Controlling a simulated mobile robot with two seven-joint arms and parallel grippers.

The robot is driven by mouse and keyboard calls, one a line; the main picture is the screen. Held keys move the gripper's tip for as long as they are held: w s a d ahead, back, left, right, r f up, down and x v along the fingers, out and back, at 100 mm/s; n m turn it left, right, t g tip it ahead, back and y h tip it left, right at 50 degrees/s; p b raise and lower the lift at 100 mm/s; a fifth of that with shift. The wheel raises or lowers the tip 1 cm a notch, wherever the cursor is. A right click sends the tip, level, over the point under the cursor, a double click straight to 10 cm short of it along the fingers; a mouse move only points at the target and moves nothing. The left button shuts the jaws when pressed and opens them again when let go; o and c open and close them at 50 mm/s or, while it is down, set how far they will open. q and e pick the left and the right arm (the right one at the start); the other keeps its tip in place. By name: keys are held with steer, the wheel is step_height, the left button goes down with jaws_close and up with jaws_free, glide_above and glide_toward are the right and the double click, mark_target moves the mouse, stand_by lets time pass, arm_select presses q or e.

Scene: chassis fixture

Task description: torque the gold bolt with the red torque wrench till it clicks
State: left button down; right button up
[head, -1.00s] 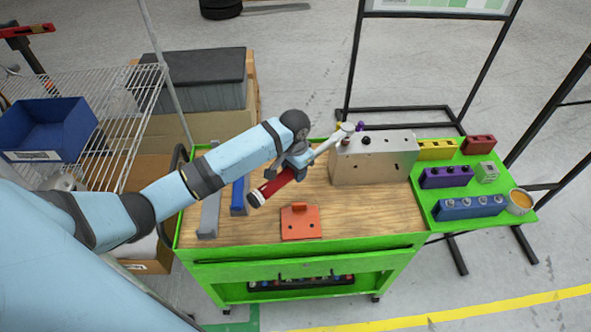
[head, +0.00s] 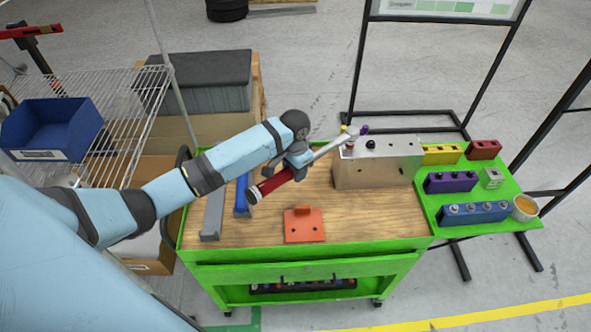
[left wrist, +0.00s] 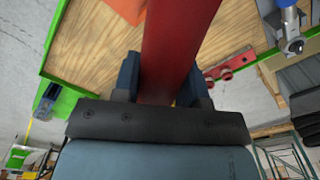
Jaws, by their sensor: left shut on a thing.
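The red torque wrench (head: 275,182) has a red handle and a silver shaft that slants up to the right. Its head (head: 352,132) is over the back left corner of the grey metal block (head: 375,170). My left gripper (head: 299,168) is shut around the red handle near the shaft. In the left wrist view the red handle (left wrist: 180,35) lies between the two fingers (left wrist: 162,82). A small gold-yellow piece, perhaps the gold bolt (head: 343,128), shows beside the wrench head. I cannot tell whether the head is seated on a bolt. My right gripper is not in view.
The block stands on a wooden cart top (head: 270,225) with an orange bracket (head: 304,226), a blue bar (head: 242,196) and a grey bar (head: 213,215). A green side shelf (head: 450,185) holds coloured bolt holders and a cup (head: 525,208). A wire rack stands left.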

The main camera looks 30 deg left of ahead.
arm_select(q)
steer(key=shift+w+a+f+m, duration=0.15)
steer(key=shift+a+m, duration=0.15)
steer(key=shift+a, duration=0.25)
steer(key=shift+a, duration=0.15)
steer(key=shift+w+a+m, duration=0.35)
steer(key=shift+a+m, duration=0.05)
steer(key=shift+a, duration=0.2)
steer(key=shift+w+a, duration=0.1)
steer(key=shift+a, duration=0.05)
stand_by(0.5)
steer(key=shift+w+a+m, duration=0.3)
steer(key=shift+a+m, duration=0.1)
steer(key=shift+a, duration=0.15)
steer(key=shift+w+r, duration=0.1)
steer(key=shift+r, duration=1.15)
steer(key=shift+r, duration=2.4)
